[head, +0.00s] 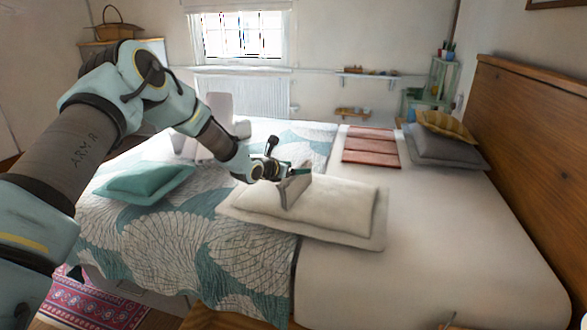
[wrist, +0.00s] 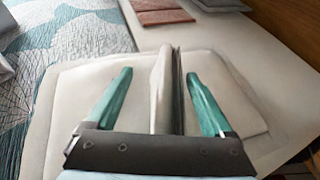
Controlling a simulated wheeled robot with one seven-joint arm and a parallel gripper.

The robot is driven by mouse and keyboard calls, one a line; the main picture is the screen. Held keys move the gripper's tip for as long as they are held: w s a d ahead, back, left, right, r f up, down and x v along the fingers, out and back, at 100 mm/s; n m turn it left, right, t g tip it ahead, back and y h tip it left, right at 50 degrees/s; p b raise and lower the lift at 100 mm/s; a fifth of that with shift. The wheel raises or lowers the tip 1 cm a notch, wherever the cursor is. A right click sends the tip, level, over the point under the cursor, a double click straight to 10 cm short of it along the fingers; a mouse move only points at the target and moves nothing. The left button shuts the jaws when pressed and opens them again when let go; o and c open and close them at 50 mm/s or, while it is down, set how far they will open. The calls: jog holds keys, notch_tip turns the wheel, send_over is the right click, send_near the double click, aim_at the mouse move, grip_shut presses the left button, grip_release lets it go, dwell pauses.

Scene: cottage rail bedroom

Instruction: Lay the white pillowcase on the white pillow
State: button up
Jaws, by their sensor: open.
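The white pillow (head: 345,208), with a wide flat border, lies on the bed where the quilt meets the bare sheet. The white pillowcase (head: 290,191) looks like a thin folded cloth standing up on the pillow's left part. In the wrist view the pillowcase (wrist: 161,92) rises on edge between my fingers, with the pillow (wrist: 236,100) beneath and around it. My gripper (head: 290,172) is above the pillow. Its two teal fingers (wrist: 159,73) are spread, with a visible gap on each side of the cloth. My gripper hides the pillowcase's near lower end in the wrist view.
A teal cushion (head: 150,180) lies left on the patterned quilt (head: 180,226). Folded reddish-brown cloths (head: 370,147) lie behind the pillow. A grey pillow (head: 447,149) and a mustard cushion (head: 446,126) are by the wooden headboard (head: 530,135). The sheet (head: 450,230) to the right is clear.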

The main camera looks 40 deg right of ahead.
jog(key=shift+r, duration=0.2)
jog(key=b+v, duration=0.3)
jog(key=v, duration=0.9)
jog(key=shift+f, duration=0.1)
jog(key=s+a+r+m+y, duration=0.1)
jog(key=a+m+y, duration=0.3)
jog(key=a, duration=1.4)
jog(key=s+a+m+y, duration=0.3)
jog(key=a+m, duration=0.7)
jog(key=a, duration=0.8)
jog(key=s+a+r+m+y, duration=0.1)
jog(key=s+a+m+y, duration=0.2)
jog(key=a, duration=1.5)
jog(key=m+y, duration=0.3)
jog(key=m, duration=0.1)
jog(key=shift+a+r+g, duration=0.3)
jog(key=shift+g, duration=0.1)
